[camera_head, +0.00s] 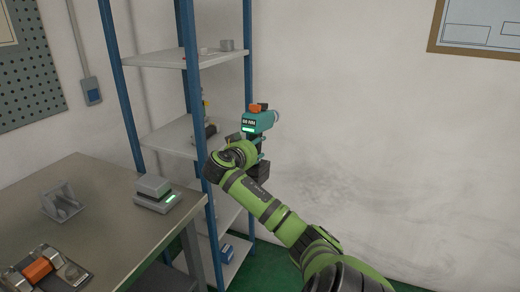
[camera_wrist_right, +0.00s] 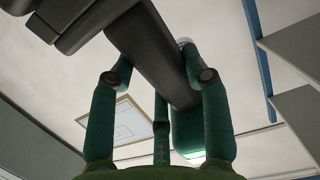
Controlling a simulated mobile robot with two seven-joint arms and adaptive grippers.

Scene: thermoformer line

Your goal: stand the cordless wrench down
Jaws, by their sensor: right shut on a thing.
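The cordless wrench (camera_head: 262,122) is teal with an orange part on top, a small display and a dark base at the bottom. It is upright in the head view, in front of the right side of the shelf rack. My right gripper (camera_head: 257,150) is shut on its handle, and my arm hides part of it. In the right wrist view the fingers (camera_wrist_right: 160,100) close around the dark handle (camera_wrist_right: 150,50), with the teal body (camera_wrist_right: 187,132) behind them. I cannot tell whether the wrench touches a shelf. My left gripper is not in view.
A blue-posted rack has a top shelf (camera_head: 190,64) with small items and a middle shelf (camera_head: 163,138) holding a dark tool. A steel table (camera_head: 105,203) at left bears a scale-like device (camera_head: 154,192), a grey bracket (camera_head: 62,203) and an orange-and-metal part (camera_head: 38,270).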

